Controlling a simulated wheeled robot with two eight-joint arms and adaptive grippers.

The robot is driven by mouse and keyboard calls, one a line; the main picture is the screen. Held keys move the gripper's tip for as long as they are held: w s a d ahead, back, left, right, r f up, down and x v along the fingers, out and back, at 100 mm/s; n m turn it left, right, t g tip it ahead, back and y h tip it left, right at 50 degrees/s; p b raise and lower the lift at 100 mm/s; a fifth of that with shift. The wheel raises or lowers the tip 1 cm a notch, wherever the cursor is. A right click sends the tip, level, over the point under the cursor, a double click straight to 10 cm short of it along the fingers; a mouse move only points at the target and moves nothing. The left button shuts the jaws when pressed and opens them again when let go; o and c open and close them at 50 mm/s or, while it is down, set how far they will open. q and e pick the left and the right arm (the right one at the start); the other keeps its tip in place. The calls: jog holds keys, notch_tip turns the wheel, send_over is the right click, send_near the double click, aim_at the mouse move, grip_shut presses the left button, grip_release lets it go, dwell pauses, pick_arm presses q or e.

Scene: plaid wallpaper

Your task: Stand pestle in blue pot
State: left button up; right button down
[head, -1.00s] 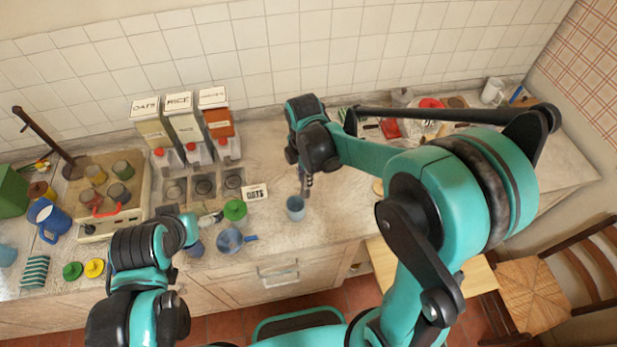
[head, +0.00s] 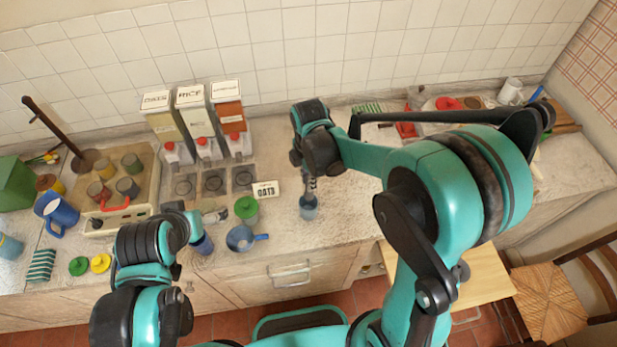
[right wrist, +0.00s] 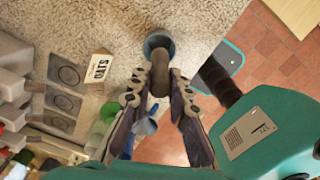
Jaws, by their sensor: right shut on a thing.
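The blue pot (head: 308,212) is a small grey-blue cup standing upright on the counter near its front edge. My right gripper (head: 310,186) is directly above it, pointing down. In the right wrist view, my right gripper (right wrist: 160,98) is shut on the brownish pestle (right wrist: 158,82), which sits between the fingers. The pestle's far end overlaps the mouth of the blue pot (right wrist: 158,38); how deep it reaches inside is hidden.
A small blue saucepan (head: 240,239) and a green-lidded jar (head: 246,209) stand left of the pot. An OATS card (head: 265,190) lies behind them, in front of the dispensers (head: 194,122). The counter right of the pot is fairly clear.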

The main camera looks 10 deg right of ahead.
jog(key=shift+f+b, duration=0.55)
jog(key=shift+f, duration=0.4)
notch_tip(320, 180, down, 5)
jog(key=b, duration=0.4)
jog(key=c, duration=1.3)
grip_release()
jog(key=shift+c, duration=0.2)
jog(key=shift+r, duration=0.1)
notch_tip(320, 180, up, 12)
jog(key=shift+f, duration=0.1)
